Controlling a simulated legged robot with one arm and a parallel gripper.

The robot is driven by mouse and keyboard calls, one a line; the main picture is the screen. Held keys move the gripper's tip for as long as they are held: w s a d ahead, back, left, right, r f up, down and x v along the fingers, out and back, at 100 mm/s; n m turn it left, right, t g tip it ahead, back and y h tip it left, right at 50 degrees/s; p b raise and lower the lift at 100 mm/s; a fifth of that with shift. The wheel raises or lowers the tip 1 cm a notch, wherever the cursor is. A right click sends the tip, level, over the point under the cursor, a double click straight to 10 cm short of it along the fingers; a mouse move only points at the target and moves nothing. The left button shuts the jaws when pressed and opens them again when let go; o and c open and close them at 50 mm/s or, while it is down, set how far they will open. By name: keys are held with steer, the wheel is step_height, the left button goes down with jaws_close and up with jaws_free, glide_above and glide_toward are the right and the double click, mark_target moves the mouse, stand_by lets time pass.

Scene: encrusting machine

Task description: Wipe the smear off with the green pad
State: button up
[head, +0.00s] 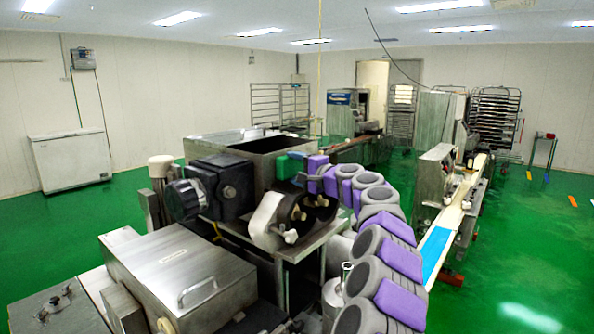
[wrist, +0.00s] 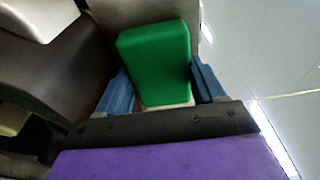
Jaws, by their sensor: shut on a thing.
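The green pad (wrist: 155,62) is a block held between the blue fingers of my gripper (wrist: 158,88) in the wrist view. My gripper is shut on it. In the head view the green pad (head: 288,166) shows at the end of my arm, in front of the side of the metal hopper (head: 232,157). I cannot tell whether the pad touches the metal. I cannot make out the smear in either view.
The machine has a dark motor housing (head: 222,187), a lidded steel box (head: 180,272) and round fittings near my arm. A conveyor (head: 462,205) stands to the right. Racks (head: 495,120) and a white chest freezer (head: 70,160) are farther off.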

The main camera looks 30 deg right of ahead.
steer(key=s, duration=0.1)
steer(key=s+d+b, duration=0.1)
steer(key=s, duration=0.1)
steer(key=shift+s, duration=0.3)
steer(key=shift+s+d, duration=0.65)
steer(key=shift+s, duration=0.05)
steer(key=shift+a, duration=0.2)
steer(key=s, duration=0.1)
steer(key=s+d+b, duration=0.1)
steer(key=s, duration=0.1)
steer(key=shift+d, duration=0.15)
steer(key=shift+w+a, duration=0.15)
steer(key=shift+a, duration=0.1)
